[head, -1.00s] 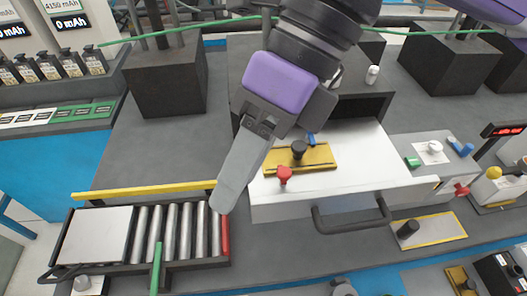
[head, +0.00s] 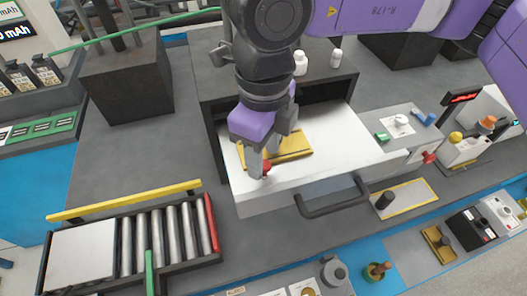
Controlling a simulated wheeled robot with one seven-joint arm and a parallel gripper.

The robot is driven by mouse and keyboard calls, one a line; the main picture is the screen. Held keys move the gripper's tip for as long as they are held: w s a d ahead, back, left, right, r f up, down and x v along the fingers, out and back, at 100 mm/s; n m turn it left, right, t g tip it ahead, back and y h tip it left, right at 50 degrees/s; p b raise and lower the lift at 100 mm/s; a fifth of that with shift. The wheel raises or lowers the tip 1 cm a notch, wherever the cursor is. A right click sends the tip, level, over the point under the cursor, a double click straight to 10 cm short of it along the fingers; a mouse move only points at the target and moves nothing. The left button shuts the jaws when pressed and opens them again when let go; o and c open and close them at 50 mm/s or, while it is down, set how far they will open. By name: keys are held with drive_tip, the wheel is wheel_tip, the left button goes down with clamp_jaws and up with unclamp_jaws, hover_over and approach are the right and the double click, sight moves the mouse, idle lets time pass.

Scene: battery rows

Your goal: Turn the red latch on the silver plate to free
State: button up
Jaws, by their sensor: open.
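The silver plate (head: 340,158) is the pale top of a pulled-out drawer in the middle of the head view. A gold block (head: 295,147) lies on it. The red latch (head: 266,169) sits at the front left end of the gold block, partly hidden by a finger. My gripper (head: 260,165) points down over the plate, open, with its fingertips right at the red latch. I cannot tell whether a finger touches it. The black knob seen on the gold block before is hidden behind my gripper.
A grey handle (head: 333,200) sticks out at the drawer's front. A roller rack (head: 165,240) with a yellow bar (head: 125,200) stands at left. A grey box with a red knob (head: 428,157) stands at right. White bottles (head: 301,62) stand behind the arm.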

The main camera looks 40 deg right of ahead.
drive_tip(key=shift+f, duration=0.65)
clamp_jaws()
